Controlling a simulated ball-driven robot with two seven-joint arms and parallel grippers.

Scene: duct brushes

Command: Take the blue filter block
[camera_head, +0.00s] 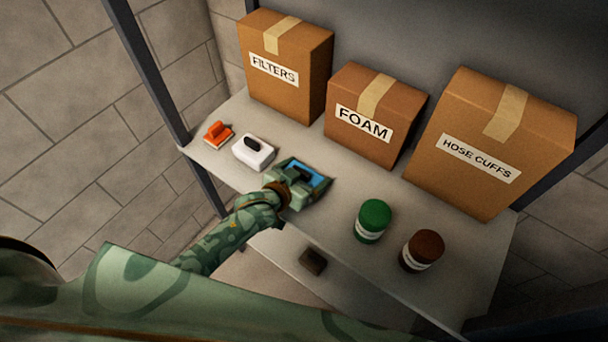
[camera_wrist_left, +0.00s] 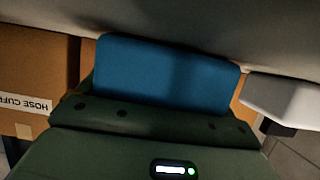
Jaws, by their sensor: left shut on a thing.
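The blue filter block (camera_head: 318,179) is on the shelf in the head view, largely covered by my left gripper (camera_head: 301,178). In the left wrist view the blue filter block (camera_wrist_left: 165,75) spans the space right in front of the gripper body. My left gripper is shut on the block. Whether the block touches the shelf or is a little above it I cannot tell. My right gripper is not in view.
A green jar (camera_head: 372,221) and a brown jar (camera_head: 421,250) stand to the right. Cartons FILTERS (camera_head: 284,90), FOAM (camera_head: 352,143) and HOSE CUFFS (camera_head: 465,179) line the back.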

